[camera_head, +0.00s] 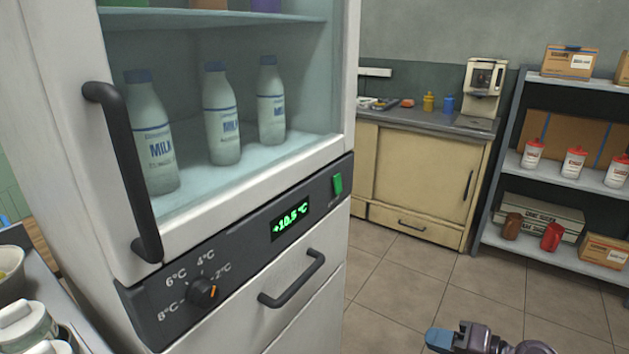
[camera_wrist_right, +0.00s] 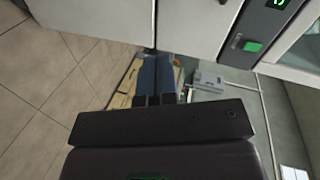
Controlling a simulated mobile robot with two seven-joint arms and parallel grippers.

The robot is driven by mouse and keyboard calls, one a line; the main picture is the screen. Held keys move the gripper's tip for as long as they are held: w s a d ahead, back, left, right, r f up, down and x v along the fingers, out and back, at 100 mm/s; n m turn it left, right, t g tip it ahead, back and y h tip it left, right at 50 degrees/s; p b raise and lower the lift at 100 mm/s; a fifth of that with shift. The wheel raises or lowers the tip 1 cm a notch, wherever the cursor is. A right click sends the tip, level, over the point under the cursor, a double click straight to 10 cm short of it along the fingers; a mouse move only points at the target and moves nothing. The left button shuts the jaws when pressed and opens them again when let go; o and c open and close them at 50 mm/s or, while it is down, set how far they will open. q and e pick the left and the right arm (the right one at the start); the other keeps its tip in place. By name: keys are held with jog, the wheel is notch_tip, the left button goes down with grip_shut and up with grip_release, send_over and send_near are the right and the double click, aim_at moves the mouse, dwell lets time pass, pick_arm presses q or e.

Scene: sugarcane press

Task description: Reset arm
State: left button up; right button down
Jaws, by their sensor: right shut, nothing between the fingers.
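My right gripper (camera_head: 440,341) is at the bottom edge of the head view, in front of the tiled floor and to the right of the fridge. Its blue fingers are shut with nothing between them; the fingers also show in the right wrist view (camera_wrist_right: 156,78). My left gripper is not in view. The white fridge (camera_head: 75,150) stands close on the left with its glass door closed. Its panel has a knob (camera_head: 203,291) with an orange mark on its right side, a green display (camera_head: 290,219) reading +10.5 °C and a green switch (camera_head: 338,184).
Several milk bottles (camera_head: 222,115) stand inside the fridge. A wooden cabinet (camera_head: 415,175) with a coffee machine (camera_head: 484,85) is at the back. A metal shelf (camera_head: 560,182) with cups and boxes is at the right. The tiled floor (camera_head: 410,275) between is clear.

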jog(key=s+d+f+n+h, duration=0.2)
jog(key=s+d+f+h, duration=0.15)
jog(key=s, duration=0.55)
jog(key=s+d+f+n+h, duration=0.3)
jog(key=s+f, duration=0.2)
jog(key=s, duration=0.3)
jog(key=s+d+f+n+h, duration=0.2)
jog(key=s+d+f+h, duration=0.15)
jog(key=s, duration=0.55)
jog(key=s+r+n, duration=0.3)
jog(key=s+n, duration=0.2)
jog(key=s, duration=0.4)
jog(key=shift+a+f+m+t+h, duration=0.55)
jog(key=shift+a+m+h, duration=0.35)
jog(key=shift+a+m, duration=2.2)
pick_arm(q)
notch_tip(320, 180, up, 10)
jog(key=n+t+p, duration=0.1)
jog(key=p, duration=1.1)
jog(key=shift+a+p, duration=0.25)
jog(key=shift+p, duration=0.1)
pick_arm(e)
notch_tip(320, 180, up, 10)
jog(key=w+t, duration=0.1)
